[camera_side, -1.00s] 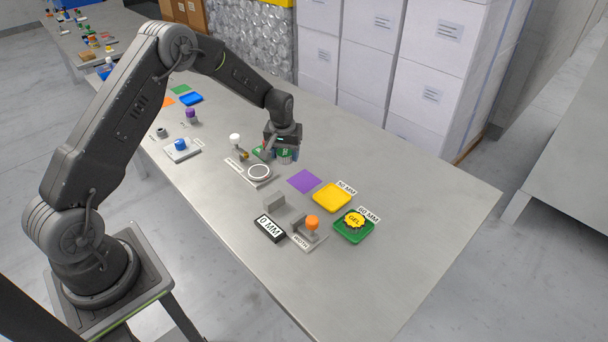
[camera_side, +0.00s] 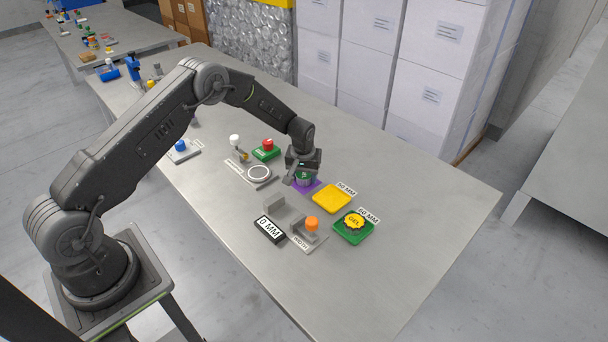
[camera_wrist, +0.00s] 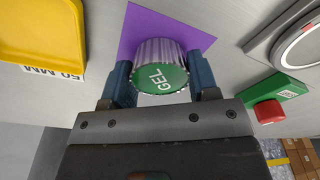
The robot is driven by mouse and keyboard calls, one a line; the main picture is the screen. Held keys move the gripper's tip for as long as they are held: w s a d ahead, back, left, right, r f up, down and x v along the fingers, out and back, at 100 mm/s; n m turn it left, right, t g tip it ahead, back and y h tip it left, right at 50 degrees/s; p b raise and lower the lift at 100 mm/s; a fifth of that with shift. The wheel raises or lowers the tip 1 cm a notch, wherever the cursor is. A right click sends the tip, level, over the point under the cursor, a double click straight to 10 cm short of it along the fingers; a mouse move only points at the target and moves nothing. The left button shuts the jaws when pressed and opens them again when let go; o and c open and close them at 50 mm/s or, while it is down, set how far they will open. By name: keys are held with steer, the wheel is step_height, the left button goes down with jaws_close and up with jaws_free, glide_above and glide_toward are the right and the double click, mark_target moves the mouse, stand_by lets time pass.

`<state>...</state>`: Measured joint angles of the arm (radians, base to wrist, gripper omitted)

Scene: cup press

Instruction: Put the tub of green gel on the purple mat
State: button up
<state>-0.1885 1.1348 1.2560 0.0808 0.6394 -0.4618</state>
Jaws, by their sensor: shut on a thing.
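The tub of green gel (camera_wrist: 160,72) has a ribbed silver side and a green face lettered GEL. In the wrist view it sits between the two blue fingers of my gripper (camera_wrist: 162,86), which is shut on it. The purple mat (camera_wrist: 198,38) lies behind and around the tub in that view. In the side view my gripper (camera_side: 304,178) is over the purple mat (camera_side: 301,188), with the green tub (camera_side: 305,177) low between the fingers. I cannot tell whether the tub touches the mat.
A yellow tray (camera_side: 332,198) is right of the mat. A green tray (camera_side: 353,232) holds a yellow GEL piece. A red button on a green base (camera_side: 265,150) and a white round plate (camera_side: 258,173) are left of the mat. An orange-knobbed fixture (camera_side: 311,226) stands in front.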

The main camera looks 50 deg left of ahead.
steer(key=shift+f, duration=0.1)
steer(key=o, duration=1)
step_height(320, 180, up, 12)
steer(key=s, duration=0.1)
step_height(320, 180, up, 10)
steer(key=r+m, duration=0.1)
glide_above(303, 178)
steer(key=s+d, duration=0.3)
steer(key=s, duration=0.1)
steer(key=s+d+r+m+t, duration=0.2)
steer(key=s+d+r, duration=0.1)
steer(key=s+r, duration=0.55)
steer(key=s+d+r+m+t, duration=0.1)
steer(key=s+d+r+m, duration=0.1)
steer(key=s, duration=0.8)
steer(key=s+d+r+m+t, duration=0.1)
steer(key=s+d, duration=0.1)
steer(key=s, duration=0.9)
steer(key=shift+s+d+r+m+h, duration=0.15)
steer(key=shift+d+r+m+h, duration=0.05)
steer(key=shift+r+m+h, duration=0.2)
